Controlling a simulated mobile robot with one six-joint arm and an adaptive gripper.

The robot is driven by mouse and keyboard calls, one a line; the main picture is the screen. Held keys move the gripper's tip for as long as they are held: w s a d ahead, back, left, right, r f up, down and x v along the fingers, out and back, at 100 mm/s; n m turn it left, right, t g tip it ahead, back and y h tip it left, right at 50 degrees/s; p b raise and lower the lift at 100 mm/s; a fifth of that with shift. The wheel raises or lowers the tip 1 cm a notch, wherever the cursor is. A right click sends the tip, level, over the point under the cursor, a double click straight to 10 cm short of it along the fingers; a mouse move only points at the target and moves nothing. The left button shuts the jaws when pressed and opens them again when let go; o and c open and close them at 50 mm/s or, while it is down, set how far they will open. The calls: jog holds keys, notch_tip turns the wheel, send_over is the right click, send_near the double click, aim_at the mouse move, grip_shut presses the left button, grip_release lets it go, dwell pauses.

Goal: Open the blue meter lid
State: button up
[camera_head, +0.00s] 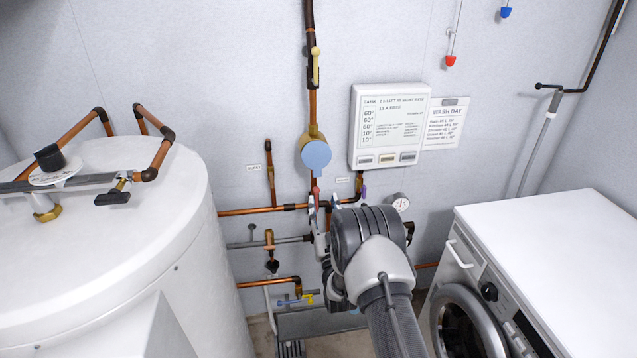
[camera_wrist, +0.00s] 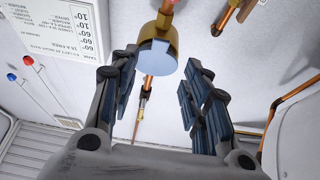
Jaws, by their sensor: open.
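The blue meter lid (camera_head: 316,155) is a pale blue disc on the front of a round brass meter (camera_head: 304,142), on a vertical copper pipe against the wall. It appears shut over the meter's face. In the wrist view the lid (camera_wrist: 157,58) and the brass body (camera_wrist: 160,33) show at the upper middle, beyond the fingertips. My gripper (camera_wrist: 160,82) is open and empty, one finger to each side of the lid in that view, with no visible contact. In the head view my gripper (camera_head: 321,207) is below the lid, partly hidden by my wrist.
A white water tank (camera_head: 110,235) stands left, a white washing machine (camera_head: 560,260) right. Copper pipes (camera_head: 262,211), a red handle (camera_head: 316,192) and a pressure gauge (camera_head: 400,202) crowd the wall below the meter. A white control panel (camera_head: 388,125) hangs to its right.

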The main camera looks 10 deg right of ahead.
aim_at(318, 173)
jog(key=b+x, duration=0.2)
jog(key=x, duration=0.7)
jog(key=shift+w+r, duration=0.15)
jog(key=shift+w, duration=0.1)
jog(key=shift+c, duration=0.3)
grip_shut()
